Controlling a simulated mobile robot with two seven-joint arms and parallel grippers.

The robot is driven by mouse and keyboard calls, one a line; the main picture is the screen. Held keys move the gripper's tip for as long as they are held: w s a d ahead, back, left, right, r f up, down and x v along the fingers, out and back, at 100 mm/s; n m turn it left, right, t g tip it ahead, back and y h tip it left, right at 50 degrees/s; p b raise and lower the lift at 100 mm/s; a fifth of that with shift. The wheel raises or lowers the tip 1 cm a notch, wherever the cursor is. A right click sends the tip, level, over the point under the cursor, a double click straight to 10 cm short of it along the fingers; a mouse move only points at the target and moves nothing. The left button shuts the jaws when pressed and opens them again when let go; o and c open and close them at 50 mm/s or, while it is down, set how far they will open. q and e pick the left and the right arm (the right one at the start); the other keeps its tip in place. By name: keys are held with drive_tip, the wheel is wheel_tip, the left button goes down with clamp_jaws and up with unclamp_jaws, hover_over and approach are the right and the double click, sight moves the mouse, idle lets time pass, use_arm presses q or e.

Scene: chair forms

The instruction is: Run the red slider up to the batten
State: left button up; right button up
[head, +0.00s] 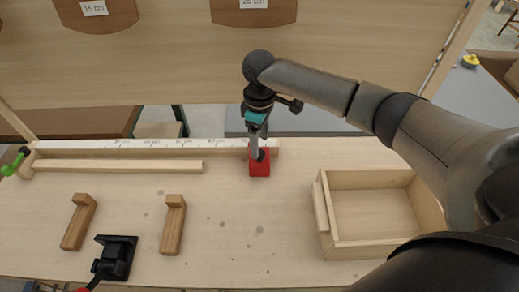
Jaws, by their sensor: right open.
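The red slider (260,168) sits at the right part of the white-scaled rail (180,148), with a small dark knob on top. A long pale wooden strip, which looks like the batten (120,166), lies along the front of the rail; its right end is left of the slider, with a clear gap between them. My right gripper (258,152) points down at the slider's top, with its fingers at the knob. It is open; whether the fingers touch the knob is hard to tell. My left gripper does not show.
A shallow open wooden box (370,208) stands at the right of the bench. Two L-shaped wooden pieces (78,222) (173,225) and a black clamp-like device (117,257) lie at the front left. A green-handled part (14,163) is at the rail's left end. The middle front is clear.

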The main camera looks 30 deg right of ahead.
sight(260, 152)
drive_tip(key=shift+f, duration=1.85)
clamp_jaws()
